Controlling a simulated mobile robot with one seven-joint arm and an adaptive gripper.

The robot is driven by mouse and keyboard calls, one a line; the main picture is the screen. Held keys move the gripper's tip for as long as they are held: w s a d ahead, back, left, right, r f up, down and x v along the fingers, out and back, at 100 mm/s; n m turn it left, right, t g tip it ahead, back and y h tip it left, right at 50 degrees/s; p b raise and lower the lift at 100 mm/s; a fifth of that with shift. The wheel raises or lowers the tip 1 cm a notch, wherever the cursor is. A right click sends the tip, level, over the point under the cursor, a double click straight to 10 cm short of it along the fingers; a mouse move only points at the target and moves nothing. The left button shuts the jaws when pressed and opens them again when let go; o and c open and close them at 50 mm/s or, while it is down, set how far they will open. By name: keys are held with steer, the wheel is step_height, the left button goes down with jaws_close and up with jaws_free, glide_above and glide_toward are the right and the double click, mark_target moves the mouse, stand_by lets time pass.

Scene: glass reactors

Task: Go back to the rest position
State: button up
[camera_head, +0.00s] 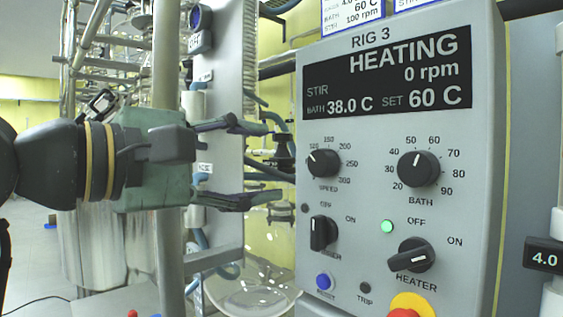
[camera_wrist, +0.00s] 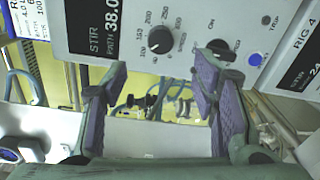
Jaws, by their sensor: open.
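My gripper (camera_head: 262,163) is open and empty in the head view, reaching in from the left with its two dark fingers spread. It is left of the RIG 3 control box (camera_head: 400,140), apart from the knobs as far as I can tell. In the wrist view my gripper (camera_wrist: 160,105) shows purple finger pads apart, with nothing between them. The box's display (camera_head: 388,72) reads HEATING, 0 rpm, bath 38.0 C, set 60 C. The heater knob (camera_head: 411,256) is turned toward ON, and a green light (camera_head: 387,227) is lit.
A glass vessel (camera_head: 252,290) hangs below my gripper. A metal post (camera_head: 166,240) and tubing stand close to my arm. A red and yellow button (camera_head: 410,304) is at the box's bottom. The RIG 4 box (camera_wrist: 300,70) shows in the wrist view.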

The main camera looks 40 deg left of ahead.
steer(key=shift+s+a, duration=0.1)
steer(key=shift+s, duration=0.6)
